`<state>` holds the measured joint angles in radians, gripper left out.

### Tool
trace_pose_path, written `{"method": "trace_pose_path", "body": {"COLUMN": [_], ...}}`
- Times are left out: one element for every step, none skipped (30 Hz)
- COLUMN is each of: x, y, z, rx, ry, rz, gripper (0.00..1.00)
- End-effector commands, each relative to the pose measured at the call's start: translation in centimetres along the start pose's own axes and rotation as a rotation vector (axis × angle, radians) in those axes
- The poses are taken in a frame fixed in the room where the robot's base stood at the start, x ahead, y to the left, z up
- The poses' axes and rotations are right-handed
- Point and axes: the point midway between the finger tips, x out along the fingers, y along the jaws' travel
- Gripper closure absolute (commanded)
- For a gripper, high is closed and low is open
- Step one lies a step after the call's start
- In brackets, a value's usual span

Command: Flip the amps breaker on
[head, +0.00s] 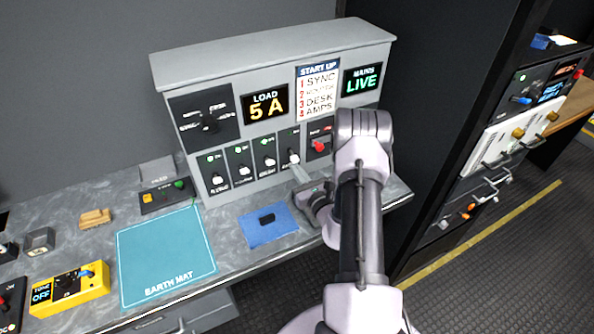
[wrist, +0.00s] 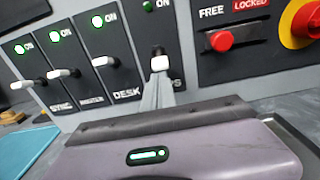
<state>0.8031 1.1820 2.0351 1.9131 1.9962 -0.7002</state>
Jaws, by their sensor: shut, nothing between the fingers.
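The amps breaker is the rightmost of the row of breakers on the grey console; its white lever (head: 293,155) also shows in the wrist view (wrist: 159,63). Its label is mostly hidden behind my fingers, with only a last letter showing. Its lamp (wrist: 147,6) looks green but darker than its neighbours' lamps. My gripper (head: 298,171) is shut and empty, its fingertips (wrist: 158,82) just below the lever, at or very near it. I cannot tell whether they touch. The sync (wrist: 22,84), router (wrist: 61,73) and desk (wrist: 104,61) levers stand to the left, with bright green lamps.
A red knob (head: 318,147) marked FREE/LOCKED sits right of the breakers. The load display (head: 266,104) reads 5 A; the mains display (head: 361,79) reads LIVE. A blue cloth (head: 262,235) with a dark object and an earth mat (head: 165,262) lie on the bench.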

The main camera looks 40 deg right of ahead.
Motion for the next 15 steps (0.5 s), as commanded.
{"method": "trace_pose_path", "body": {"x": [-0.01, -0.01, -0.01, -0.01, -0.01, -0.01, -0.02, -0.03, -0.04, -0.06, -0.08, -0.12, -0.14, -0.16, -0.18], "y": [-0.01, -0.01, -0.01, -0.01, -0.01, -0.02, -0.02, -0.02, -0.02, -0.02, -0.03, -0.05, -0.03, -0.03, -0.03], "z": [-0.01, -0.02, -0.02, -0.02, -0.03, -0.01, 0.02, 0.08, 0.18, 0.28, 0.40, 0.60, 0.67, 0.69, 0.64], "rx": [0.000, 0.000, 0.000, 0.000, 0.000, 0.000, 0.000, 0.000, 0.000, 0.000, 0.000, 0.000, -0.001, -0.001, 0.000], "ry": [0.000, 0.000, 0.000, 0.000, 0.000, 0.001, 0.001, 0.003, 0.008, 0.013, 0.021, 0.032, 0.041, 0.048, 0.054], "rz": [0.000, 0.000, 0.000, 0.000, 0.000, 0.000, 0.000, 0.000, 0.000, 0.000, 0.000, -0.001, -0.001, 0.000, 0.000], "gripper": [1.00, 1.00, 1.00, 1.00, 1.00, 1.00, 1.00, 1.00, 1.00, 1.00, 1.00, 1.00, 1.00, 1.00, 1.00]}}
